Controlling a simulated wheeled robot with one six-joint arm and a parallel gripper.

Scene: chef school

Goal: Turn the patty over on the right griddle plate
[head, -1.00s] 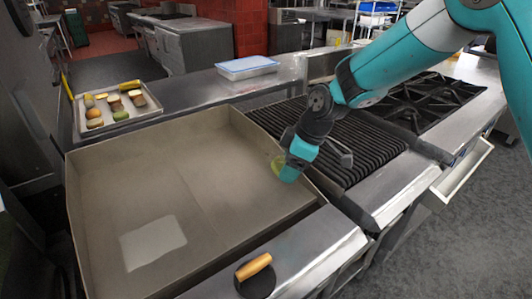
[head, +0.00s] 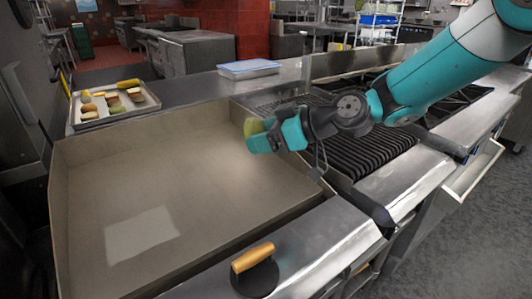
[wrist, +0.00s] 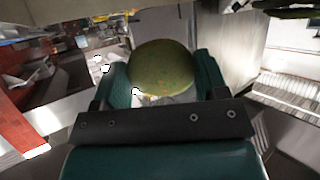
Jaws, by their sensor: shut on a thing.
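My gripper (head: 262,136) is shut on the patty (head: 253,127), a round, thick, olive-green disc. It is held in the air above the right part of the griddle (head: 210,175), clear of the surface. The gripper lies about level and points left in the head view. In the wrist view the patty (wrist: 163,68) sits between the two teal fingers, its broad speckled face showing. Its other side is hidden. The griddle surface is bare, with a pale reflection at lower left.
A tray of food pieces (head: 152,105) stands behind the griddle at left. A blue-lidded container (head: 248,68) is on the back counter. A press with a wooden handle (head: 252,258) rests on the front ledge. A ridged grill (head: 365,155) adjoins at right.

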